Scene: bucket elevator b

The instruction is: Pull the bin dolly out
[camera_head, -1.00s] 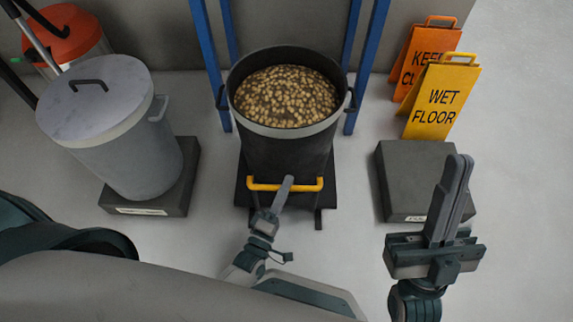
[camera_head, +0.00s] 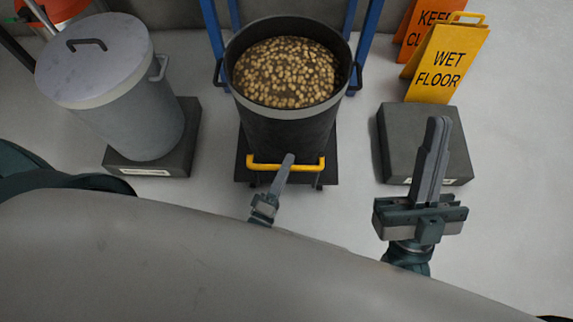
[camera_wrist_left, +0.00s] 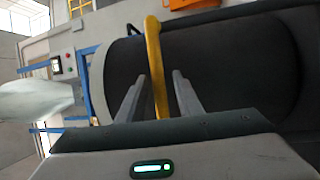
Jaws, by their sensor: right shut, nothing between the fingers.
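The dark round bin (camera_head: 285,130), full of brown lumps, stands on a low black dolly (camera_head: 327,165) in the middle of the head view. A yellow handle (camera_head: 262,166) runs across its near side. My left gripper (camera_head: 288,162) is at the middle of this handle. Exact finger contact is hard to see.
Blue posts (camera_head: 364,45) stand behind the bin. A lidded grey bin (camera_head: 125,110) on a dark base is at left. The grey block (camera_head: 405,125) and a yellow wet floor sign (camera_head: 445,65) are at right. Grey floor is open between them and the dolly.

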